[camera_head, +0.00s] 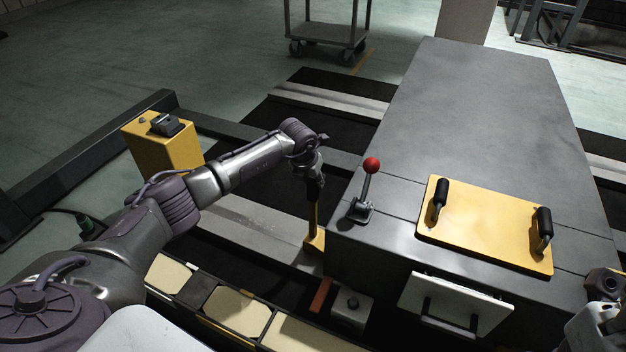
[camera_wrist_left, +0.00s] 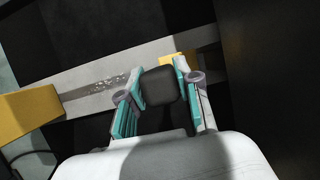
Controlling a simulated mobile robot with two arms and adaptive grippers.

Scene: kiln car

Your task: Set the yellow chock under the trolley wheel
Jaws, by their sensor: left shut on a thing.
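The yellow chock (camera_head: 314,241) has a low foot and a tall yellow stem with a black grip on top. My left gripper (camera_head: 315,180) is shut on that grip. The grip (camera_wrist_left: 160,86) also shows between the fingers in the left wrist view, with a bit of the yellow foot beyond it. The foot is at the pale rail (camera_head: 262,228), close beside the left side of the grey car (camera_head: 480,110). I cannot tell whether it touches the rail. No wheel of the grey car shows. My right gripper is not in view; only part of that arm shows at the right edge.
A red-knobbed lever (camera_head: 370,180) and a yellow plate (camera_head: 482,232) with two black handles are on the car. A yellow post (camera_head: 162,142) stands left of my arm. A tray of pale blocks (camera_head: 238,308) lies in front. A wheeled cart (camera_head: 328,32) stands at the back.

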